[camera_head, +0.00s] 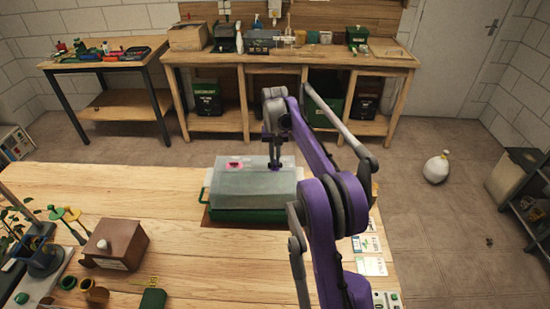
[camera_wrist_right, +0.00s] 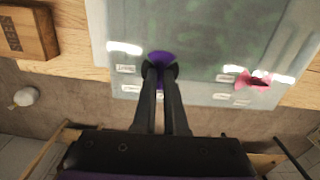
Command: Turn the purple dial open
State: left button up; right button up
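A propagator with a clear, misted lid (camera_head: 255,181) and a green base (camera_head: 250,215) stands on the near wooden table. Its lid top carries a pink dial (camera_head: 235,164) on the left and a purple dial (camera_wrist_right: 160,56) on the right. The pink dial also shows in the right wrist view (camera_wrist_right: 253,80). My right gripper (camera_head: 275,163) points down at the lid. In the right wrist view its fingers (camera_wrist_right: 161,70) are close together at the purple dial and appear closed on its grip, which they mostly hide. My left gripper is not in view.
A brown box with a white knob (camera_head: 113,244), small pots (camera_head: 94,291) and seedlings (camera_head: 66,217) stand left on the table. Seed packets (camera_head: 370,255) lie to the right. Bare tabletop lies in front of the propagator. A workbench (camera_head: 290,58) stands behind.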

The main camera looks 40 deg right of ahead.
jog(key=o, duration=0.3)
jog(key=shift+o, duration=0.2)
notch_tip(320, 180, up, 11)
jog(key=p, duration=0.1)
jog(key=shift+f, duration=0.15)
dwell(0.6)
